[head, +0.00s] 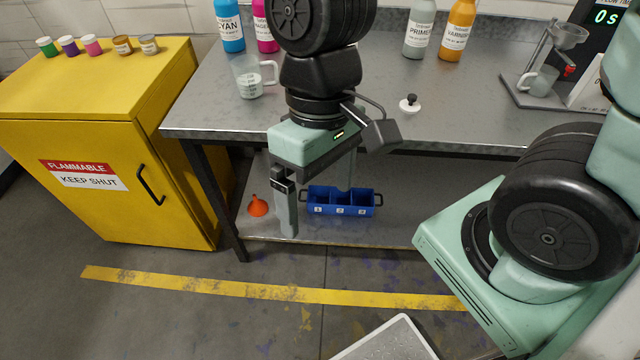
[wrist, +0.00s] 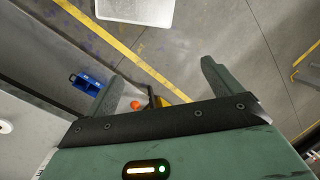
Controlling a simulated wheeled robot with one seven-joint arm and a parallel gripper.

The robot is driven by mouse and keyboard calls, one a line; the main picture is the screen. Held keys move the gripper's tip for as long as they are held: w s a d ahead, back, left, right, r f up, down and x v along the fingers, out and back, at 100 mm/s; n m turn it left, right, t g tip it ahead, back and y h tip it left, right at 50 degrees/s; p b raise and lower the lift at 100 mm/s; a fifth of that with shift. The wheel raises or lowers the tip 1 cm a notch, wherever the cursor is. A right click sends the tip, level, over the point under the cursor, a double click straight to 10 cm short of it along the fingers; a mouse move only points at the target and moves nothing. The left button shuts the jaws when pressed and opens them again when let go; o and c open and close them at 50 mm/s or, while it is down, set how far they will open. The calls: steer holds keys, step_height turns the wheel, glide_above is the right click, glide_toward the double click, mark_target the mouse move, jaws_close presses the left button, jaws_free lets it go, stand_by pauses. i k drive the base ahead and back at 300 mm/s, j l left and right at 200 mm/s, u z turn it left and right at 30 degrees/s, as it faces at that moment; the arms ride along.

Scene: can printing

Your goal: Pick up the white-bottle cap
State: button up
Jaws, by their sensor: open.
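A small white disc with a black knob (head: 410,103) lies on the grey bench top, right of my arm in the head view. It may be the white-bottle cap, but I cannot confirm this; no white bottle is clearly seen. My gripper (head: 317,208) points down in front of the bench's front edge, left of and nearer than the disc. Its fingers are wide apart with nothing between them.
A measuring cup (head: 250,78), a grey primer bottle (head: 420,30) and an orange varnish bottle (head: 457,30) stand on the bench (head: 210,110). A funnel stand (head: 540,75) is at right. Below are a blue bin (head: 340,199) and orange funnel (head: 257,206). A yellow cabinet (head: 90,140) stands left.

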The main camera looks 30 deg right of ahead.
mark_target(410, 105)
steer(key=z, duration=1)
